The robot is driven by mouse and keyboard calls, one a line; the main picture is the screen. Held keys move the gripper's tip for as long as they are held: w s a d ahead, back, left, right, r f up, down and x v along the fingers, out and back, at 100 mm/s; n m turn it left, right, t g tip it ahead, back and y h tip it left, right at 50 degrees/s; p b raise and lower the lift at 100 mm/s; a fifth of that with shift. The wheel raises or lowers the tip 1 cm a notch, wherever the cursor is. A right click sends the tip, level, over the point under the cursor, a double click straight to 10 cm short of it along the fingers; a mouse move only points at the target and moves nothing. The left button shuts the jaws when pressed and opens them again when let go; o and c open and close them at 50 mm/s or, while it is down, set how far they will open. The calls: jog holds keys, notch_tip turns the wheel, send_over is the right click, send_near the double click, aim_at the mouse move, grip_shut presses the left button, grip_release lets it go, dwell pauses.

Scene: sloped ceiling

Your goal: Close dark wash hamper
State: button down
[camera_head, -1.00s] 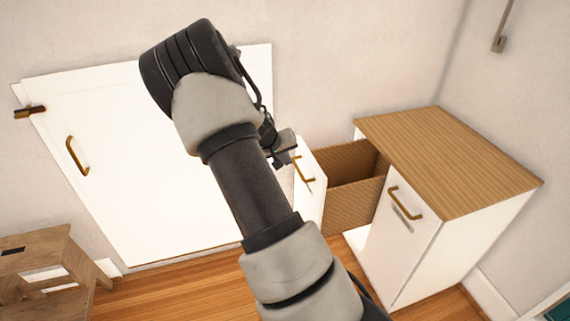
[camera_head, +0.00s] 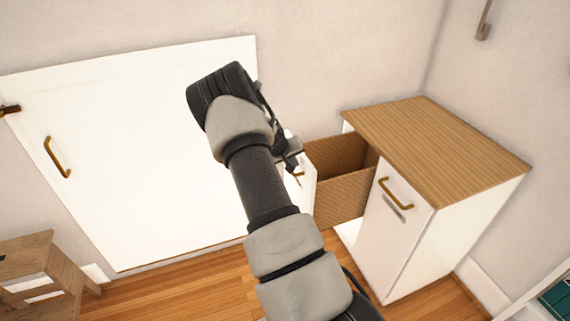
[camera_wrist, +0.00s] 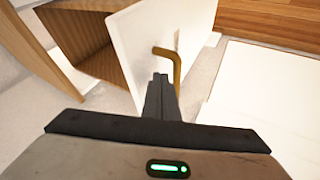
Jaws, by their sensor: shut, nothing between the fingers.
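The open hamper is a brown woven box (camera_head: 343,195) pulled out of the left side of a white cabinet. Its white front panel (camera_head: 308,188) is partly hidden behind my arm in the head view. The panel (camera_wrist: 140,35) and its brass handle (camera_wrist: 176,68) show clearly in the wrist view, with the box (camera_wrist: 85,42) behind the panel. My gripper (camera_wrist: 161,82) is shut and empty, its fingertips close to the panel beside the handle. I cannot tell whether they touch. In the head view my gripper (camera_head: 294,164) is at the panel's upper part.
The cabinet has a wooden top (camera_head: 440,145) and a second, shut white front (camera_head: 392,235) with a brass handle. A large white wall door (camera_head: 130,150) stands behind my arm. Wooden floor (camera_head: 190,290) shows between.

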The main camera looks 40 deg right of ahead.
jog(key=shift+d, duration=0.3)
